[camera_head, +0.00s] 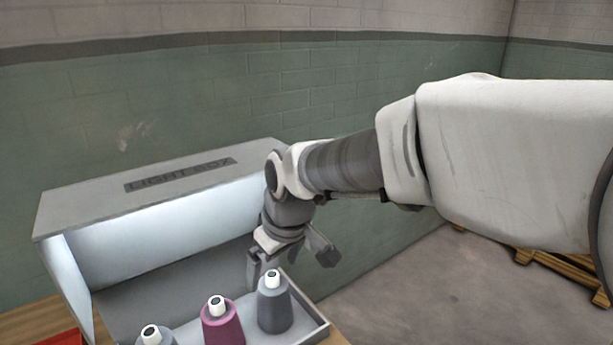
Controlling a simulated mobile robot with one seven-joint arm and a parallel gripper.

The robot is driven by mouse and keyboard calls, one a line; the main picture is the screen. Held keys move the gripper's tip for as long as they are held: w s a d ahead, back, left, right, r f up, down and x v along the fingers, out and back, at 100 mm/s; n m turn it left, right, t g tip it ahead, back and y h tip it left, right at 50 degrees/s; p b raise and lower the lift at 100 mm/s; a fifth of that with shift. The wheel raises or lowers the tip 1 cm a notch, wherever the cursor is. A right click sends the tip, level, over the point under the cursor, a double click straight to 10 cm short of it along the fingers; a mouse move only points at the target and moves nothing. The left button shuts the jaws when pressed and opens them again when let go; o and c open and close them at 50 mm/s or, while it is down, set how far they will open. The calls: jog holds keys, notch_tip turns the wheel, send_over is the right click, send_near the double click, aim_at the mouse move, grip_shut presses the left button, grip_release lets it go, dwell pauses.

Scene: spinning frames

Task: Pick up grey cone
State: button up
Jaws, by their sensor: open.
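A dark grey cone (274,305) with a white top stands upright at the right end of a grey tray (315,330). A purple cone (222,325) stands to its left. Another greyish cone (152,338) is further left, partly cut off by the lower picture edge. My gripper (290,270) is open, with its fingers pointing down and spread apart. In the picture it is just above and behind the dark grey cone's top; it holds nothing. I cannot tell the exact depth gap between them.
A light box (150,185) with a lit interior stands behind and left of the tray. A red item (62,338) lies at the lower left on a wooden surface. A green brick wall is behind. A wooden pallet (555,262) is on the floor at right.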

aim_at(214, 307)
jog(key=w+a+f+n+g+y, duration=0.1)
jog(key=w+a+f+n, duration=0.15)
jog(key=a, duration=0.65)
jog(key=x, duration=1.1)
jog(key=s+a+b+x, duration=0.1)
jog(key=x, duration=0.5)
jog(key=shift+r, duration=0.1)
grip_shut()
